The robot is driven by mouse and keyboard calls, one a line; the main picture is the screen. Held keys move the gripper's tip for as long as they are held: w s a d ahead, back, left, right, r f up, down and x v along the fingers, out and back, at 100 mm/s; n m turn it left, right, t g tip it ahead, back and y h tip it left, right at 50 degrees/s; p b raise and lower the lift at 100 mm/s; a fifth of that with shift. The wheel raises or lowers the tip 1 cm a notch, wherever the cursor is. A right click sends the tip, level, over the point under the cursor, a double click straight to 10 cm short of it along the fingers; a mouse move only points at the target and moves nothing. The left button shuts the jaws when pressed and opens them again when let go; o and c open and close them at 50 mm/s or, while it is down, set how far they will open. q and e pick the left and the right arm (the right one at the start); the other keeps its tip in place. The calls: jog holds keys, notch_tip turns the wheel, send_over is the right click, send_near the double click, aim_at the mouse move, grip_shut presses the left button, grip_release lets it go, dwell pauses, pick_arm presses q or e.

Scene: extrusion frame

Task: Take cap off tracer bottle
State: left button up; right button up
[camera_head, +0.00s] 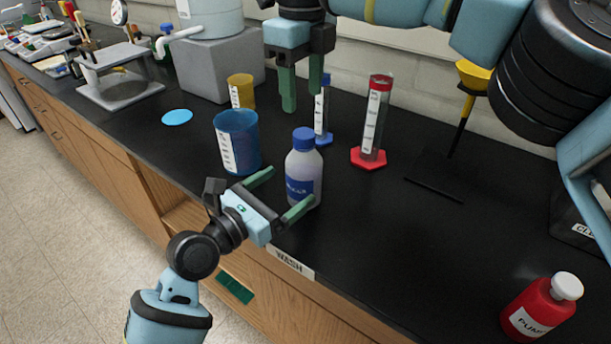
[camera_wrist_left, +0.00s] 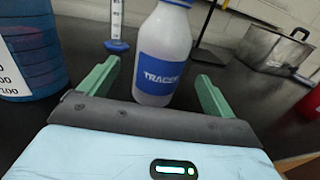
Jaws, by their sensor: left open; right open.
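The tracer bottle (camera_head: 304,172) is white with a blue label and a blue cap (camera_head: 303,138), and it stands upright on the black bench. My right gripper (camera_head: 302,92) is open and empty, pointing down above and behind the bottle, apart from the cap.
A blue beaker (camera_head: 237,142) stands close left of the bottle. Behind are a blue-based cylinder (camera_head: 322,112), a red-based cylinder (camera_head: 374,125) and a yellow beaker (camera_head: 241,90). A red bottle (camera_head: 541,308) stands at front right.

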aim_at(309, 171)
pick_arm(q)
jog(key=x, duration=0.7)
jog(key=shift+w+d, duration=0.2)
pick_arm(e)
jog(key=shift+w+d+f, duration=0.1)
jog(key=shift+w, duration=0.05)
